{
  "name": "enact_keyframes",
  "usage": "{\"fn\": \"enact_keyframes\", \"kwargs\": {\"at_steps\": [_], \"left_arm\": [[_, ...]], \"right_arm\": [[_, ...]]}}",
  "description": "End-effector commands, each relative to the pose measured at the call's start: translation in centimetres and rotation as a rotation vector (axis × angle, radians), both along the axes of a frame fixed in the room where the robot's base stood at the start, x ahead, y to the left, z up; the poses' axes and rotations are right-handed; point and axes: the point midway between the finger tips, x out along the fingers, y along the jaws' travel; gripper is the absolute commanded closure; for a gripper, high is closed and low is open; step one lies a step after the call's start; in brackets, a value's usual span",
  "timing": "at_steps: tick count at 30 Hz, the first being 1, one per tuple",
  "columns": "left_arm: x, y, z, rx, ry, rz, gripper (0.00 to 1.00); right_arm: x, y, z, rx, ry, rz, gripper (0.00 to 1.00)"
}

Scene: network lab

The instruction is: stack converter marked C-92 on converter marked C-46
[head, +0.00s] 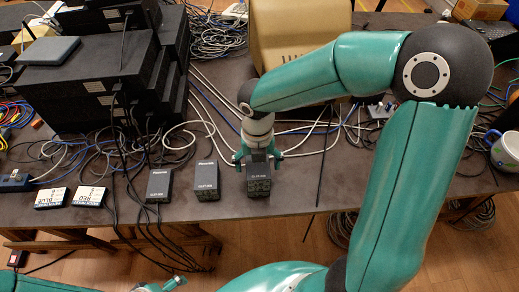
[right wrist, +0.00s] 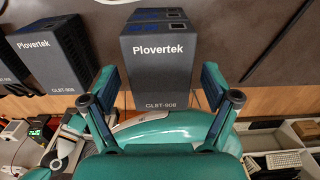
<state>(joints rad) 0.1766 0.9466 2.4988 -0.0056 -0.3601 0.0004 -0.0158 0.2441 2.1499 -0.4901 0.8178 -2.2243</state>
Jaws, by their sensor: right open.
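Several dark Plovertek converters sit in a row near the table's front edge. In the head view one is at the left (head: 159,186) and one in the middle (head: 206,180). At the right, the port face (head: 258,188) looks taller than the others, like two converters one on top of the other. My right gripper (head: 259,156) is open around its far end. In the right wrist view the upper converter (right wrist: 158,62) lies between and beyond the open fingertips (right wrist: 163,88). The C-92 and C-46 marks are not readable. A teal part of my left gripper (head: 172,285) shows at the bottom edge.
Two small white-labelled boxes (head: 70,197) and a blue device (head: 14,181) lie left of the converters. Stacked black units (head: 85,85) and loose cables stand behind.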

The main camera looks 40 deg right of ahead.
Motion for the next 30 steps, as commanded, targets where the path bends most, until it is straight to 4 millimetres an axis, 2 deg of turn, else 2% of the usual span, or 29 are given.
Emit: {"fn": "enact_keyframes", "kwargs": {"at_steps": [5, 12, 18, 23, 30], "left_arm": [[0.0, 0.0, 0.5, 0.0, 0.0, 0.0, 0.0], [0.0, 0.0, 1.1, 0.0, 0.0, 0.0, 0.0], [0.0, 0.0, 1.4, 0.0, 0.0, 0.0, 0.0], [0.0, 0.0, 1.5, 0.0, 0.0, 0.0, 0.0], [0.0, 0.0, 1.5, 0.0, 0.0, 0.0, 0.0]], "right_arm": [[0.1, 0.0, 2.7, 0.0, -0.006, 0.001, 0.13], [0.2, 0.0, 7.6, -0.001, -0.007, 0.001, 0.13], [0.1, 0.1, 10.6, 0.0, -0.004, 0.002, 0.13], [0.1, 0.0, 11.6, 0.0, -0.001, 0.002, 0.13], [0.0, 0.0, 11.7, -0.001, -0.001, 0.001, 0.13]]}}
